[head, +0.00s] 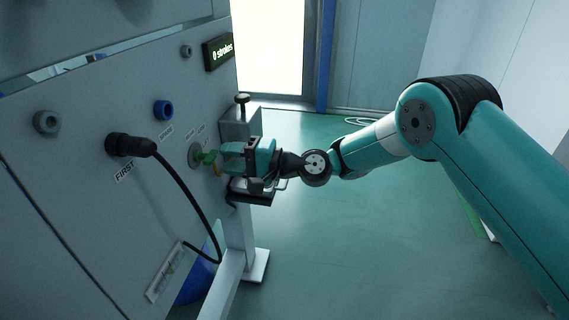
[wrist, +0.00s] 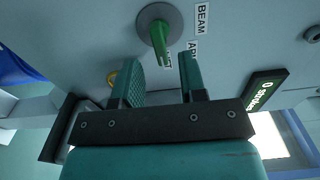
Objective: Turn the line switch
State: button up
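The line switch is a green handle (wrist: 160,40) on a round grey disc (wrist: 152,14), set in the grey panel. In the head view the disc (head: 195,155) and the green handle (head: 208,157) show just left of my gripper (head: 222,159). In the wrist view my gripper (wrist: 160,64) is open, with its two teal fingers apart. The handle's free end points down toward the gap between the fingertips. No grip on the handle shows. Labels beside the switch read "BEAM" and another word partly hidden by a finger.
A black plug (head: 130,145) with a hanging cable sits left at the "FIRST" label. A blue socket (head: 163,110) is above the switch. A display (head: 218,51) reads "0 strokes". A grey bracket with a black knob (head: 242,98) stands close behind my gripper. Floor at right is open.

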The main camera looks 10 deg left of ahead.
jog(key=s+d+b, duration=0.1)
jog(key=d, duration=1.2)
jog(key=shift+b, duration=0.4)
